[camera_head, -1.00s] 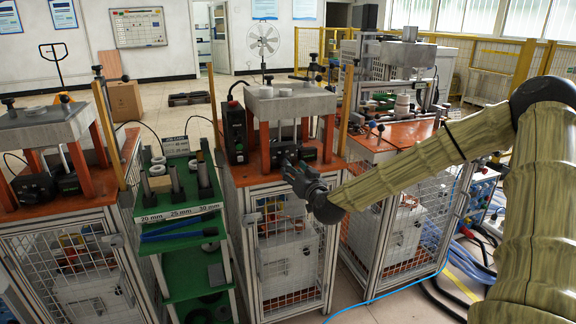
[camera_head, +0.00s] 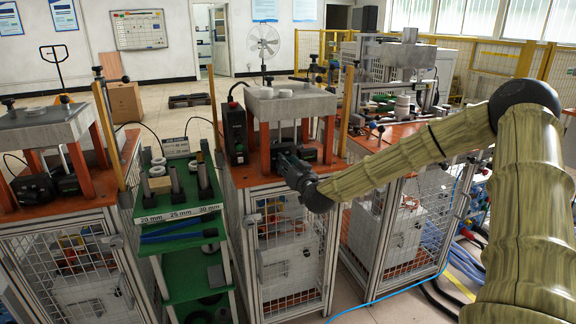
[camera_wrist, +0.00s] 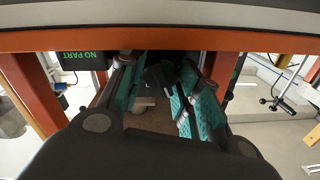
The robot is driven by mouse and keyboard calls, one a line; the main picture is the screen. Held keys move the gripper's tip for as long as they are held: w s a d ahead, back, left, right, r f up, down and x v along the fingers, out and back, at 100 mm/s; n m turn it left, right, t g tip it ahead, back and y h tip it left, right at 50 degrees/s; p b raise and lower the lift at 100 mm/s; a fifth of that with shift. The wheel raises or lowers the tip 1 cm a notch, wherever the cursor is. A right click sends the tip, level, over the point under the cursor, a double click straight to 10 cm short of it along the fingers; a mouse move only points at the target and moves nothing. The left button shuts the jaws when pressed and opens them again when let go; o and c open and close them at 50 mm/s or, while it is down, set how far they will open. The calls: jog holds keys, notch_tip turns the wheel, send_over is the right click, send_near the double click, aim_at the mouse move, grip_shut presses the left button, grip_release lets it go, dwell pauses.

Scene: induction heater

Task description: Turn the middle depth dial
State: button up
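The middle heater station (camera_head: 290,104) has a grey top block on orange legs over an orange tabletop. My gripper (camera_head: 284,160) reaches in from the right, at the front opening under the block. In the wrist view my gripper (camera_wrist: 160,100) has its two teal-padded fingers apart, under the orange crossbar (camera_wrist: 160,40). A dark shape (camera_wrist: 162,75) lies between and beyond the fingers; I cannot tell whether it is the depth dial or whether they touch it. In the head view my gripper hides much of the station's front, and I cannot make out the dial there.
Orange legs (camera_wrist: 32,92) flank my gripper closely. A black box with green "NO PART" text (camera_wrist: 84,58) hangs at left. A black control box (camera_head: 235,132) stands left of the block. A green shelf rack (camera_head: 180,222) and the left station (camera_head: 45,128) are further left.

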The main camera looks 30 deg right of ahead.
jog(key=shift+r+n+p, duration=0.1)
jog(key=shift+n+p, duration=0.2)
jog(key=shift+c, duration=0.5)
jog(key=shift+n+p, duration=0.5)
jog(key=shift+n, duration=0.2)
jog(key=shift+n+p, duration=0.75)
jog(key=shift+n, duration=1.25)
jog(key=o, duration=0.7)
jog(key=shift+o, duration=0.2)
jog(key=s+a, duration=0.2)
jog(key=s, duration=0.9)
jog(key=shift+s+a, duration=0.15)
jog(key=shift+s, duration=0.25)
